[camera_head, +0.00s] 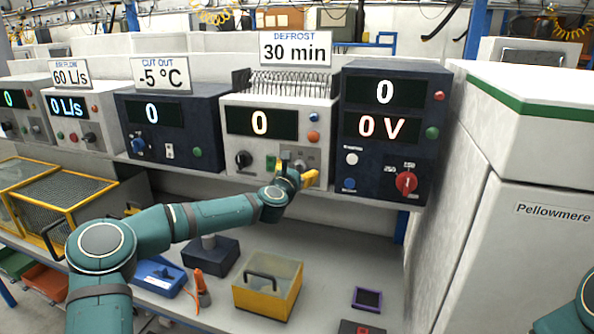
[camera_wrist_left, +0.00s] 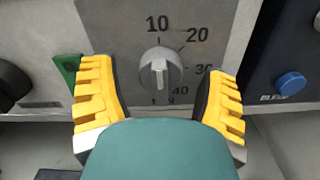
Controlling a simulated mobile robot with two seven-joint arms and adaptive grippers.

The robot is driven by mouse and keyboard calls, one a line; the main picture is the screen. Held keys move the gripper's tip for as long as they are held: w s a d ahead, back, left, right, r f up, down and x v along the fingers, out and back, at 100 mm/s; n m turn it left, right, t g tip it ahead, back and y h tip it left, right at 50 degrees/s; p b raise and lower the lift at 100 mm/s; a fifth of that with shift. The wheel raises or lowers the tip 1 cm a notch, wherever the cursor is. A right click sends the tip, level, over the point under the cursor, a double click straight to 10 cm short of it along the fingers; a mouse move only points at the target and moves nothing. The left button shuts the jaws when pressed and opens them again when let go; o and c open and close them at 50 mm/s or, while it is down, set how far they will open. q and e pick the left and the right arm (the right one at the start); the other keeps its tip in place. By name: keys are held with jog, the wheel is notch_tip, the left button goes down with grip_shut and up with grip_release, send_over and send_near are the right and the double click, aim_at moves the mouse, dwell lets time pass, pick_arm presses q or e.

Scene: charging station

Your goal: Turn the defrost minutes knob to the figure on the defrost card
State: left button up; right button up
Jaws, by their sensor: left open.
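The defrost card (camera_head: 295,48) reads "DEFROST 30 min" and stands on top of a pale unit whose display (camera_head: 261,122) shows 0. The grey defrost minutes knob (camera_wrist_left: 160,64) sits on that unit's grey panel, with 10, 20, 30 and 40 printed around it. Its ridge stands about vertical; I cannot tell which end is the pointer. My left gripper (camera_head: 296,173) is in front of this panel and mostly hides the knob in the head view. In the left wrist view the gripper (camera_wrist_left: 160,76) is open, with a yellow finger either side of the knob and gaps between.
A dark unit (camera_head: 388,160) with a red knob (camera_head: 406,183) adjoins on the right. A black knob (camera_head: 243,160) is left of the gripper. A green part (camera_wrist_left: 68,72) lies close beside the left finger. A yellow box (camera_head: 262,298) stands on the bench below.

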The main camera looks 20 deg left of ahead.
pick_arm(q)
jog(key=c, duration=1.2)
pick_arm(e)
jog(key=shift+f, duration=0.1)
